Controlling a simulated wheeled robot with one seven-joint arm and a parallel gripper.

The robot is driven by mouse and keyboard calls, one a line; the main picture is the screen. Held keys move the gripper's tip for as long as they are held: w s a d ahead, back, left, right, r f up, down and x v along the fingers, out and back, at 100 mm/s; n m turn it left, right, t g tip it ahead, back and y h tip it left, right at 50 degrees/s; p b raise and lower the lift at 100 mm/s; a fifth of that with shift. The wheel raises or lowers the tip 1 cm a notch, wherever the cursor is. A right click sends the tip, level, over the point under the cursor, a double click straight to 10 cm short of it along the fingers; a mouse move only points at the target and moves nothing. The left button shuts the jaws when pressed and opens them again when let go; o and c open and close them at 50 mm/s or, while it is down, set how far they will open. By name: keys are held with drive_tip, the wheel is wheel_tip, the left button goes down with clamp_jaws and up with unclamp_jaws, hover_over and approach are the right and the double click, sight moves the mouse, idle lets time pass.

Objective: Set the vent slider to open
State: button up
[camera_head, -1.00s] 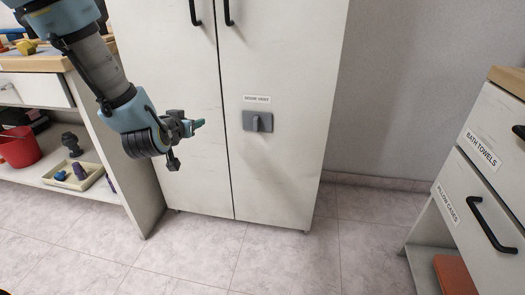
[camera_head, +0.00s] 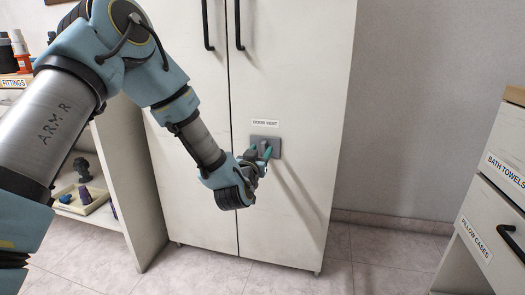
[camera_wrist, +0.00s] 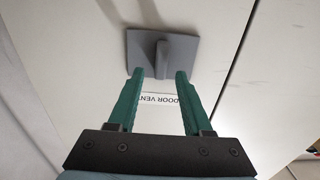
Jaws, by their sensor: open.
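The vent slider is a grey plate (camera_head: 274,152) with a raised grey knob, on the right door of a tall white cabinet, below a label reading "DOOR VENT" (camera_head: 265,122). In the wrist view the plate (camera_wrist: 190,50) is at the top and the knob (camera_wrist: 162,62) stands near its middle. My gripper (camera_wrist: 160,75) is open, its two green fingers pointing at the plate, with the tips on either side of the knob's near end. I cannot tell whether they touch it. In the head view my gripper (camera_head: 262,153) partly covers the plate and knob.
The white cabinet (camera_head: 300,60) has two black vertical handles (camera_head: 238,25) above the vent. A drawer unit (camera_head: 495,200) labelled for towels and pillow cases stands at the right. A shelf unit with a small tray (camera_head: 88,203) is at the left. The floor between is clear.

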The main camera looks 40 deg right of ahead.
sight(264, 149)
drive_tip(key=shift+x, duration=1.25)
drive_tip(key=shift+c, duration=0.3)
clamp_jaws()
